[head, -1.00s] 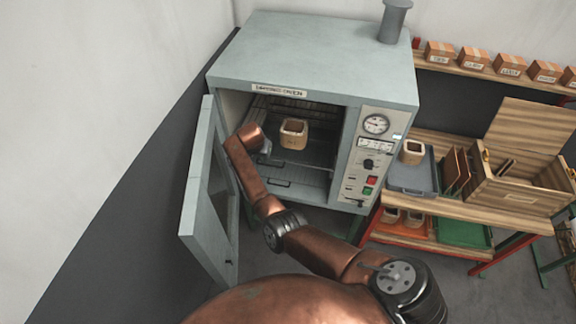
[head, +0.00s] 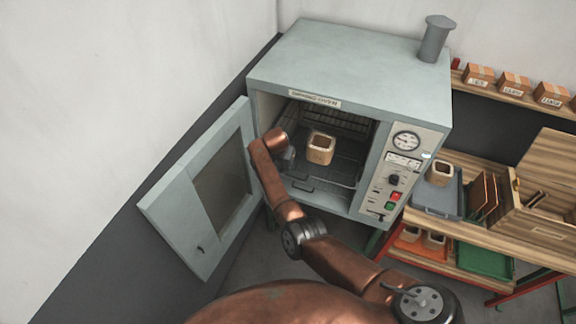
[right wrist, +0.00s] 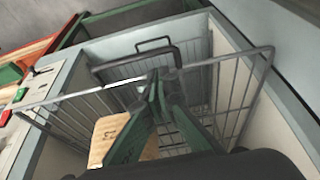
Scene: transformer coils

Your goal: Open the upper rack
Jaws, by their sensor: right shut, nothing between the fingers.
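The grey oven (head: 350,60) stands with its door (head: 205,190) open to the left. Inside, a wire rack (head: 335,175) with a dark front handle shows below a beige square coil (head: 320,148). In the right wrist view, a wire rack (right wrist: 225,100) and a dark handle (right wrist: 155,45) lie beyond my fingers. Which of the racks is the upper one is hard to tell. My right gripper (head: 287,155) is at the oven's opening, left of the coil. Its green fingers (right wrist: 160,85) are shut and empty. The coil (right wrist: 115,140) shows partly behind them. My left gripper is not in view.
The control panel (head: 400,170) is on the oven's right front. A wooden bench (head: 480,220) with a blue-grey tray (head: 437,195), a coil (head: 440,173) and a wooden box stands at right. Boxes (head: 515,85) line a shelf behind.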

